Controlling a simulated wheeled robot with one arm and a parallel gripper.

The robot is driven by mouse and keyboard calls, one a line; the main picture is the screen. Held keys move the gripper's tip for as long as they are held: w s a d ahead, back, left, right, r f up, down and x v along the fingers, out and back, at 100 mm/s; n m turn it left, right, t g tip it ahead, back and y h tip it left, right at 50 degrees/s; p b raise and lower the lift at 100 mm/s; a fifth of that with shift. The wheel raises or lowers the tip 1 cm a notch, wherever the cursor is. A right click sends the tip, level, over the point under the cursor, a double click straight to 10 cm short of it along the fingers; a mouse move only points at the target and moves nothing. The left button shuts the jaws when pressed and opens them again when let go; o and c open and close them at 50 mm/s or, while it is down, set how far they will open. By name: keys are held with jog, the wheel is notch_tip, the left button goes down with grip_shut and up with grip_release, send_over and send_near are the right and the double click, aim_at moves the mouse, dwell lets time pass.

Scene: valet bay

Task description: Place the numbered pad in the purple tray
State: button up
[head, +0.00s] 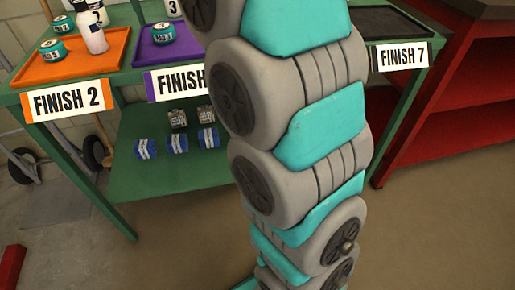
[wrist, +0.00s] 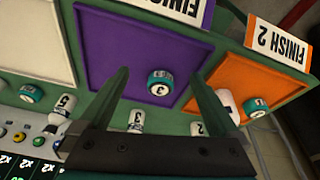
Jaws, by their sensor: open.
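A teal numbered pad (head: 163,34) with a white top sits in the purple tray (head: 150,56), whose front sign is partly covered by my arm. In the wrist view the pad (wrist: 160,83), marked 3 on its top, rests on the purple tray (wrist: 112,48) near its lower edge. My gripper (wrist: 159,76) is open, with one finger on each side of the pad in that view. There are gaps between the fingers and the pad, and I cannot tell the height between them. My gripper does not show in the head view.
An orange tray (head: 100,62) holds another teal pad (head: 52,50), with a white bottle (head: 91,34) by it. Numbered bottles (wrist: 137,120) stand along the purple tray's edge. A dark tray (head: 385,22) looks empty.

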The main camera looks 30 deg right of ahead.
jog(key=s+f+g, duration=0.2)
jog(key=s+f, duration=1.2)
jog(key=s, duration=0.3)
jog(key=s+f+n+g, duration=0.1)
jog(key=s+f+g, duration=0.2)
jog(key=s+f, duration=1.2)
jog(key=shift+s+d+y, duration=0.3)
jog(key=shift+s+y, duration=0.1)
jog(key=shift+s, duration=0.75)
